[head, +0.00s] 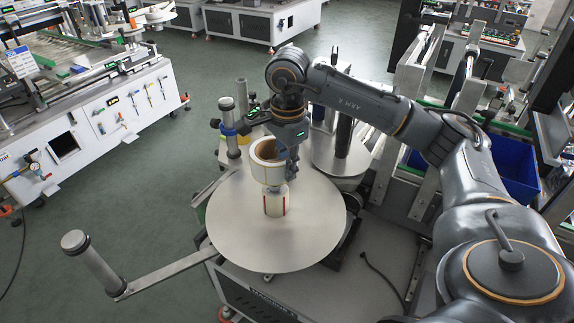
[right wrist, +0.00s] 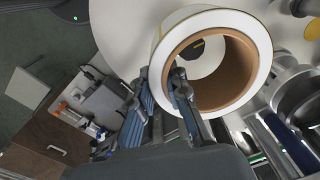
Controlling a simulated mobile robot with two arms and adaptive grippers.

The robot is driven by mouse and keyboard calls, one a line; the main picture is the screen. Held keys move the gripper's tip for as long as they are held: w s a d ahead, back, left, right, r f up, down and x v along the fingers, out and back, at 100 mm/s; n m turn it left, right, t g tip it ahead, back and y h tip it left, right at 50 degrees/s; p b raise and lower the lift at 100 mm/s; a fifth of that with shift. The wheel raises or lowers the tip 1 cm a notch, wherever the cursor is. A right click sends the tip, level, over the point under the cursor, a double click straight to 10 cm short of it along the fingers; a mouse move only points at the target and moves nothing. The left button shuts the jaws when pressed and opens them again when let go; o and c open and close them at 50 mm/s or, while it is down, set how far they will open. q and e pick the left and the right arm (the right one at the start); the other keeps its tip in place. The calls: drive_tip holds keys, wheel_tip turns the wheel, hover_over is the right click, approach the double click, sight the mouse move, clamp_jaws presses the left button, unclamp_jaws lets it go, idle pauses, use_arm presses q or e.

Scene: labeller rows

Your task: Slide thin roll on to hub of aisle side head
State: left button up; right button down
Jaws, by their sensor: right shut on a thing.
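A thin label roll (head: 264,174), white with a brown core, is in my right gripper (head: 290,160). In the right wrist view the roll (right wrist: 262,45) is pinched through its wall by my right gripper (right wrist: 168,80), one finger inside the core and one outside. In the head view the roll appears just above the pale hub (head: 275,204) with red stripes, overlapping its top; the gap cannot be told. The hub stands at the middle of a large round plate (head: 230,225) on the near head. My left gripper is not in view.
A second plate (head: 337,168) with a dark upright hub (head: 343,135) stands behind. A long arm with a grey roller (head: 95,262) reaches out front left. A blue bin (head: 515,175) is at right.

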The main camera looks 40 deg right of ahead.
drive_tip(key=shift+b, duration=0.3)
idle(0.7)
drive_tip(key=shift+f, duration=0.2)
drive_tip(key=shift+f+b, duration=0.3)
drive_tip(key=shift+b, duration=0.15)
wheel_tip(320, 180, down, 7)
drive_tip(key=b, duration=0.5)
drive_tip(key=shift+b, duration=0.35)
idle(1.6)
drive_tip(key=c, duration=1.4)
unclamp_jaws()
drive_tip(key=shift+r, duration=0.15)
drive_tip(key=shift+c, duration=0.2)
drive_tip(key=shift+o, duration=1.1)
drive_tip(key=shift+s+r, duration=0.1)
drive_tip(key=shift+s, duration=0.1)
drive_tip(key=shift+w, duration=0.2)
